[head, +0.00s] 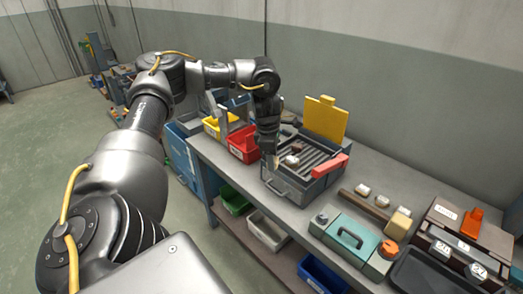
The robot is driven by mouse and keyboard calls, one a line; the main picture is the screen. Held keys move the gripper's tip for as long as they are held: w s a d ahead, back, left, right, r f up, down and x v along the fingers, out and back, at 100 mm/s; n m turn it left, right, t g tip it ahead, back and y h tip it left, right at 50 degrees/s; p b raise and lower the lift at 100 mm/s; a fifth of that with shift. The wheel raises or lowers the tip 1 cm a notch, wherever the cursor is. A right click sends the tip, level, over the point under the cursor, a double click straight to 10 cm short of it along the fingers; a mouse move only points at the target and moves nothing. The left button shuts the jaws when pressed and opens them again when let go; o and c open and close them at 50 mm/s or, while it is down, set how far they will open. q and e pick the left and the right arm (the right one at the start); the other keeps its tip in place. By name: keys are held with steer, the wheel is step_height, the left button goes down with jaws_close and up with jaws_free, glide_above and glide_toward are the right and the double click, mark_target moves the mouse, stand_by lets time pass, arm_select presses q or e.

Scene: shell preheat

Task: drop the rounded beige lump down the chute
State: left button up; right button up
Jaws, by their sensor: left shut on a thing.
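My left gripper (271,158) points down over the left part of a grey box (310,190) with a ribbed top and a raised yellow flap (325,118). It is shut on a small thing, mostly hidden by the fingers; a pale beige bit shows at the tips. A pale lump (292,160) sits on the ribbed top, close to the fingers. Two more pale lumps (363,190) (382,201) lie on the bench to the right. I cannot tell for sure which opening is the chute. My right gripper is not in view.
The bench (385,175) also holds a red bin (243,145), a yellow bin (214,128), a teal case (345,240), a brown case (465,240) and a dark tray (425,275). A red bar (331,166) juts from the grey box's right side. Bins stand on the shelf below.

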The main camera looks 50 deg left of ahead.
arm_select(q)
steer(key=s+d+f+m, duration=0.5)
steer(key=d+f+m, duration=0.2)
steer(key=d, duration=0.5)
steer(key=s+d+f+m+g, duration=0.1)
steer(key=s+d+f+m, duration=0.4)
steer(key=d+f+m, duration=0.3)
steer(key=d+f, duration=0.1)
steer(key=d, duration=0.3)
steer(key=shift+s+g+b, duration=0.15)
steer(key=shift+g+b, duration=0.15)
